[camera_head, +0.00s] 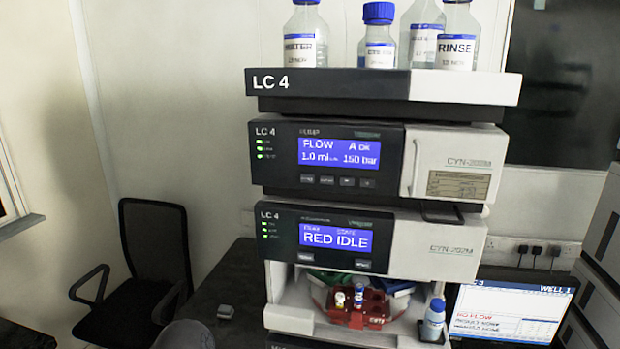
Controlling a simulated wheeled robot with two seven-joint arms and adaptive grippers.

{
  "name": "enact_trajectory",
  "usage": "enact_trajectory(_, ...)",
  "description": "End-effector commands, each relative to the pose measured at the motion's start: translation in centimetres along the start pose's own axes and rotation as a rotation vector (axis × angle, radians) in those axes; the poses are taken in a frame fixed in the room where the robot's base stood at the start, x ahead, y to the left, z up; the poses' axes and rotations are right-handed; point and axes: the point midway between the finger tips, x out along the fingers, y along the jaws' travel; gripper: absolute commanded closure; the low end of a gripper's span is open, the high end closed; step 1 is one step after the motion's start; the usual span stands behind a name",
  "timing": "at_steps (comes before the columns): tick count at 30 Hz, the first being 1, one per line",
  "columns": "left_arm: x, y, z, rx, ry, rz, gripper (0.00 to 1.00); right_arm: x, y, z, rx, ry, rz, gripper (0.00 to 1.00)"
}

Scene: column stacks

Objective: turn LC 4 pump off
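The LC 4 pump module (282,172) is the dark-fronted unit below the top bottle tray, in the middle of the head view. Its blue display (339,154) is lit and reads FLOW, 1.0 ml, 150 bar and A OK. Neither of my grippers shows in the head view.
The top tray (330,82) labelled LC 4 carries several blue-labelled bottles. Below the pump, another module's display (336,238) reads RED IDLE, above an open bay with a red rack (355,317). A monitor (513,312) stands at right. A black chair (155,250) is at left.

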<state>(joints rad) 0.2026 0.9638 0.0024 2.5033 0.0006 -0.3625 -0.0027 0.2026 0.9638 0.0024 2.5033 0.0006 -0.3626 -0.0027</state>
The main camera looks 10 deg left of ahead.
Motion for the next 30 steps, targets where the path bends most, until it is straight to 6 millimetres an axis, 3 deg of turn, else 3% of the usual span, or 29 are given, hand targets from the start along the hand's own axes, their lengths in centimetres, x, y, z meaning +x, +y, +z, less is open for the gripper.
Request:
enact_trajectory(11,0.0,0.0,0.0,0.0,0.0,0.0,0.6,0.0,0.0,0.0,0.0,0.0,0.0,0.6)
enact_trajectory(12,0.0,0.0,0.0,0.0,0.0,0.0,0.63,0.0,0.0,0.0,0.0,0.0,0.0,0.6)
enact_trajectory(16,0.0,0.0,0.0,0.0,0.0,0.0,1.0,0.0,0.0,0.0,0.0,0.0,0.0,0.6)
enact_trajectory(30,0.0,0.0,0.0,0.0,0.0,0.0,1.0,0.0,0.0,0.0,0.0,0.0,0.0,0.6)
